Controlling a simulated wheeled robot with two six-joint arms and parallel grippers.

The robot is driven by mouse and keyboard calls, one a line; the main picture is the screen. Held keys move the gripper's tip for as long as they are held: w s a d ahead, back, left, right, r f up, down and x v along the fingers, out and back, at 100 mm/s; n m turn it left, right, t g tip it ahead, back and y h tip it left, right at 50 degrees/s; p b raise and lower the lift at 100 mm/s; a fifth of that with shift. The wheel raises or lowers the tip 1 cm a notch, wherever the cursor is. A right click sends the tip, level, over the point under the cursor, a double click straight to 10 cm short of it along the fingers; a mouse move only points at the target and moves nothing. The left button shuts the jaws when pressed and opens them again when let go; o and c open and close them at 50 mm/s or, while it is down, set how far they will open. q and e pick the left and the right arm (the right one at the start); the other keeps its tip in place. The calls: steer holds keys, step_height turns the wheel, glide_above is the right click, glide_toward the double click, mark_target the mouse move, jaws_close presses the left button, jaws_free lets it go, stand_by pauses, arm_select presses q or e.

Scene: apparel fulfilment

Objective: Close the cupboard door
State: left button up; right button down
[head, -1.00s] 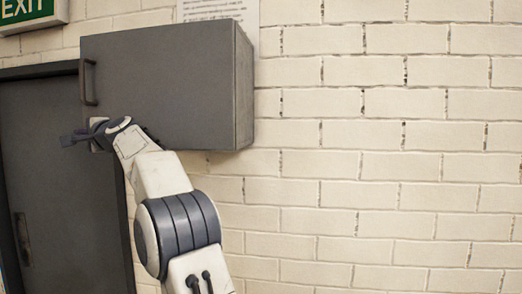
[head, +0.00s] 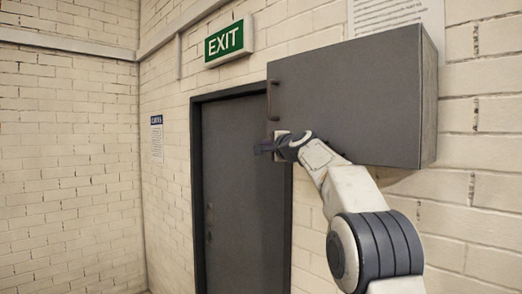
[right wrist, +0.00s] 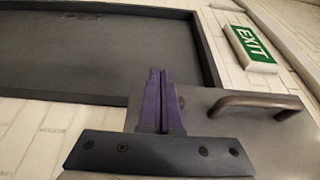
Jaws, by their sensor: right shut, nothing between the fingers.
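The grey cupboard (head: 430,110) hangs on the brick wall in the head view. Its flat grey door (head: 350,95) covers the front, and I see no gap between door and body there. The dark bar handle (head: 273,100) is upright near the door's left edge; it also shows in the right wrist view (right wrist: 255,103). My right gripper (head: 263,148) is at the door's lower left corner, below the handle and not around it. In the right wrist view its purple fingers (right wrist: 160,88) are together and empty, in front of the grey panel. Whether they touch it I cannot tell. My left gripper is out of view.
A dark grey room door (head: 245,190) in a dark frame stands left of and below the cupboard. A green exit sign (head: 228,42) is above it. A paper notice (head: 395,14) is behind the cupboard's top. A small notice (head: 157,138) hangs farther left.

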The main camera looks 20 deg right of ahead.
steer(key=s+a, duration=0.7)
steer(key=a, duration=0.5)
steer(key=s+a+f+n+g+y+b, duration=0.1)
steer(key=s+a+f+n+g+b, duration=0.35)
steer(key=f, duration=0.75)
steer(key=s+a+f+n+g+y+b, duration=0.15)
steer(key=s+a+f+n, duration=0.25)
steer(key=s+a+f, duration=0.5)
steer(key=s+a+f+n+g+b, duration=0.2)
steer(key=s+f+n+g+b, duration=0.3)
steer(key=f, duration=0.9)
steer(key=s+d+f+n+g+h+b, duration=0.1)
steer(key=s+d+f+n+g+b, duration=0.1)
steer(key=s+f, duration=0.7)
steer(key=s+d+f+n+g+h+b, duration=0.1)
steer(key=s+d+f+n+g+b, duration=0.1)
steer(key=s+f+n, duration=0.3)
steer(key=s+d+f+n+g+h+b, duration=0.2)
steer(key=s+d+f+n+b, duration=0.1)
steer(key=s+f, duration=1)
steer(key=shift+s+d+g+b, duration=0.45)
steer(key=shift+s+d, duration=0.1)
steer(key=shift+s, duration=0.35)
